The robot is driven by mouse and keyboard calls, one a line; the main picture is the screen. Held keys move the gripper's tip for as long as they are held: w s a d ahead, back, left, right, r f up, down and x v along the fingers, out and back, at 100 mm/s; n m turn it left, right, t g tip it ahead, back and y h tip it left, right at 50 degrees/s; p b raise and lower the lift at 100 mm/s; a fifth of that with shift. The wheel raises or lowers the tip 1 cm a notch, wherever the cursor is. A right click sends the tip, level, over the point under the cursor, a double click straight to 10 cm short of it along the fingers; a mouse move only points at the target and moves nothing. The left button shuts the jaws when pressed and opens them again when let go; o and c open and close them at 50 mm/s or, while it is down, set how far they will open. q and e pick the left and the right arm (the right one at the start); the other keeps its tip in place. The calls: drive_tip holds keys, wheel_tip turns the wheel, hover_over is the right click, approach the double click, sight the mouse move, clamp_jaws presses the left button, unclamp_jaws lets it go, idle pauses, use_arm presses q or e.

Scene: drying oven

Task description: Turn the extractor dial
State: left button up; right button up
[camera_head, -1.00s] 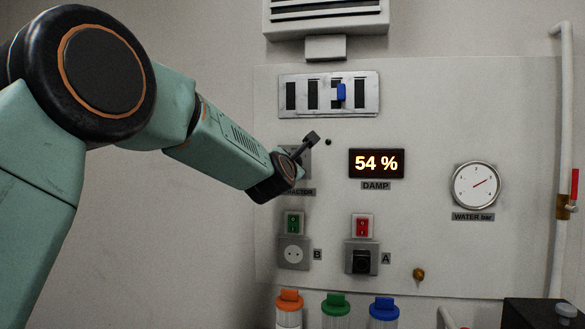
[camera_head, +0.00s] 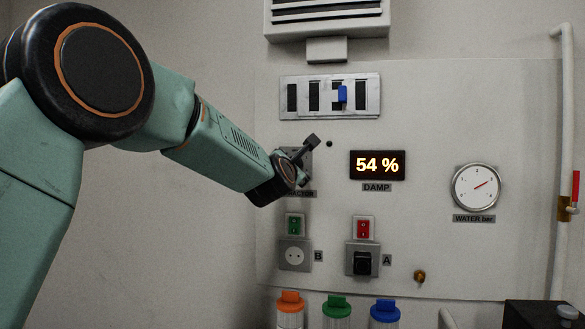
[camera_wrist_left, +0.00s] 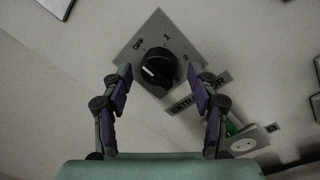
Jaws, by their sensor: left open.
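The extractor dial (camera_wrist_left: 158,68) is a black round knob on a grey square plate (camera_wrist_left: 130,50) marked OFF, 1 and 2, with the extractor label (camera_wrist_left: 200,92) beside it. In the left wrist view the dial lies ahead of and between the two fingers of my left gripper (camera_wrist_left: 158,82). The fingers are open and empty, one on each side; I cannot tell whether they touch the knob. The white mark on the knob points to the left side, near OFF. In the head view my left gripper (camera_head: 300,160) covers most of the dial's plate. My right gripper is not in view.
On the wall panel are a damp display (camera_head: 377,165) reading 54 %, a water gauge (camera_head: 476,187), a green switch (camera_head: 295,225), a red switch (camera_head: 363,228) and sockets below. A slider panel (camera_head: 330,96) is above. Capped containers (camera_head: 336,308) stand below.

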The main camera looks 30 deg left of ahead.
use_arm(q)
drive_tip(key=v, duration=0.7)
drive_tip(key=shift+f, duration=0.15)
idle(0.5)
